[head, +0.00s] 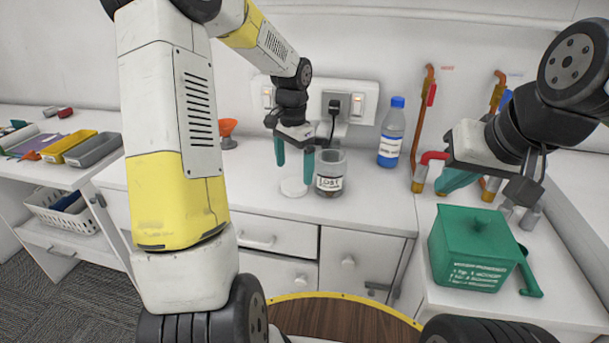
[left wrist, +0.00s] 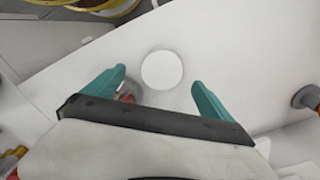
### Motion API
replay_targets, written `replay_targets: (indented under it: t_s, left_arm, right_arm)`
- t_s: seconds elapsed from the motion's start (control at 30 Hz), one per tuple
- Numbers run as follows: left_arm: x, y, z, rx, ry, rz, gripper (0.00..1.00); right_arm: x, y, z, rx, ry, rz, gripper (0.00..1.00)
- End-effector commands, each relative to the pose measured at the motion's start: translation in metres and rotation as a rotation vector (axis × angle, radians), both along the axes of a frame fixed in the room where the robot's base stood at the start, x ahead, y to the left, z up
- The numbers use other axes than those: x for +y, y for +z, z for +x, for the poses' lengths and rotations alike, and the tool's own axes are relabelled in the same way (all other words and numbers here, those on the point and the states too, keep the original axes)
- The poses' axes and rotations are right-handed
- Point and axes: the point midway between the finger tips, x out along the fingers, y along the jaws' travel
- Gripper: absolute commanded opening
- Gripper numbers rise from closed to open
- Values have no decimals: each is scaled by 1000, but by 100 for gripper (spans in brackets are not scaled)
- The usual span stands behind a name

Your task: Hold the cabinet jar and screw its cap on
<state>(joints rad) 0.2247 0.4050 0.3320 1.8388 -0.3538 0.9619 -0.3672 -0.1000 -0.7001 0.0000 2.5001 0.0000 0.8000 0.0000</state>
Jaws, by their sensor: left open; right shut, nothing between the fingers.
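The clear glass jar (head: 330,175) stands upright on the white counter, with a label on its front and dark contents low inside. A round white cap (head: 293,187) lies on the counter just left of the jar. The cap also shows in the left wrist view (left wrist: 162,70), ahead of and between the fingertips. My left gripper (head: 295,165) points down, open and empty, above the cap; its right finger overlaps the jar's left edge in the head view. My right gripper (head: 458,183) is shut and empty, off to the right above the side counter.
A blue-capped bottle (head: 391,135) and an orange funnel (head: 228,130) stand near the wall. Copper pipes (head: 424,120) rise behind my right gripper. A green lidded box (head: 470,245) sits on the right counter. Trays (head: 95,150) and a white basket (head: 70,212) are at left.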

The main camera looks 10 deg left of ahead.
Motion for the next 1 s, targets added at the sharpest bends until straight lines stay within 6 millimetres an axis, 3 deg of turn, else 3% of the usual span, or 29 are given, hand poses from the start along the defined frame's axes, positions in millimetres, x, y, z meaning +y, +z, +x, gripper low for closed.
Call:
replay_targets:
  t_s: [0.17, 0.5, 0.87, 1.0]
  left_arm:
    - [0, -7, 1, 3, 0, 0, 96]
    - [2, -50, 5, 1, -2, 0, 96]
    - [2, -52, 5, 0, -1, 0, 96]
    - [2, -52, 5, 0, -1, 0, 72]
  right_arm:
    - [0, 0, 0, 0, 0, 0, 0]
    - [0, 0, 0, 0, 0, 0, 0]
    - [0, 0, 0, 0, 0, 0, 0]
    - [0, 0, 0, 0, 0, 0, 0]
